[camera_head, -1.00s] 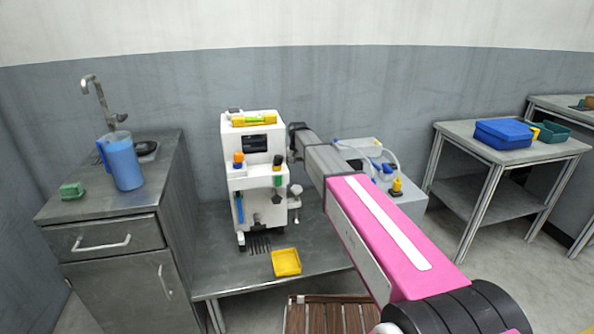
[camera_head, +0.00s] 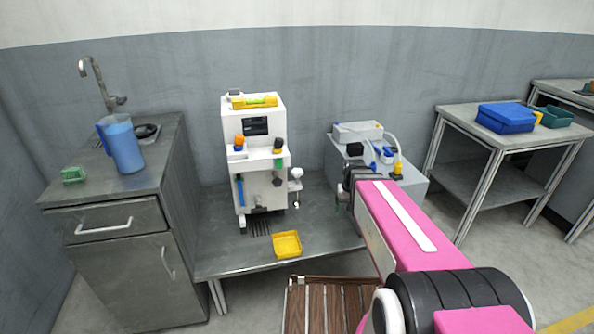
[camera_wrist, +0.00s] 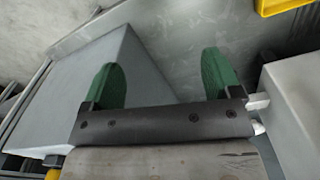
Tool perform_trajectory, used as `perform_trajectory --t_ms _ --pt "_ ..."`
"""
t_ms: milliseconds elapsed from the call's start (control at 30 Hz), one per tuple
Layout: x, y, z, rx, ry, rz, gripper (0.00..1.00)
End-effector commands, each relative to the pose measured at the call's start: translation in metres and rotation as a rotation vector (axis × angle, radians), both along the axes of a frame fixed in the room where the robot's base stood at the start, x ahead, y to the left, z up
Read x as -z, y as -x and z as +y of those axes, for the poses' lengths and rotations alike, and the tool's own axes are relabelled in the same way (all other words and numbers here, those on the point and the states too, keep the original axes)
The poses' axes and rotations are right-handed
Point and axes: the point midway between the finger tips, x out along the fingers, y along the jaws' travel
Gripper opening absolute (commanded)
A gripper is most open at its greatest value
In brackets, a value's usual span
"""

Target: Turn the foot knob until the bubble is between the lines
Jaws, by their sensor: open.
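A white machine (camera_head: 261,190) stands on the low metal table. A yellow level (camera_head: 254,102) with a yellow-green vial lies on its top; the bubble and lines are too small to read. A pale knob on a stem (camera_head: 296,173) sticks out at the machine's right side; I cannot tell if it is the foot knob. In the wrist view, my gripper (camera_wrist: 160,76) is open and empty, with green fingers. The machine's white body (camera_wrist: 296,85) is right of it, with a small pale part (camera_wrist: 258,102) close to the right finger. In the head view my fingers are hidden.
A yellow tray (camera_head: 287,245) lies on the table (camera_head: 222,256) before the machine. A grey box with tubes (camera_head: 409,190) stands to the right, near my wrist. A counter with a blue jug (camera_head: 125,150) is at the left. A wooden slatted stool (camera_head: 330,305) is in front.

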Motion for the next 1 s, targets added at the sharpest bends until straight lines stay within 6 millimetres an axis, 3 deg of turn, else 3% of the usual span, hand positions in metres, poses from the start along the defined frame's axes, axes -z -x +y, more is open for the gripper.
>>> perform_trajectory --t_ms 33,67,467,667,800,900,1000 --pt "0.000 0.012 -0.004 -0.017 0.000 0.000 0.84" --pt "0.000 0.010 -0.004 -0.040 0.000 -0.001 0.84" --pt "-0.014 -0.090 0.048 -0.297 0.000 -0.002 0.84" --pt "-0.034 -0.163 0.097 -0.456 -0.001 -0.001 0.84" --pt "-0.060 -0.226 0.150 -0.607 -0.001 -0.001 0.84" --pt "-0.077 -0.256 0.182 -0.694 -0.002 0.002 0.84" --pt "-0.088 -0.271 0.201 -0.746 -0.003 0.004 0.84"
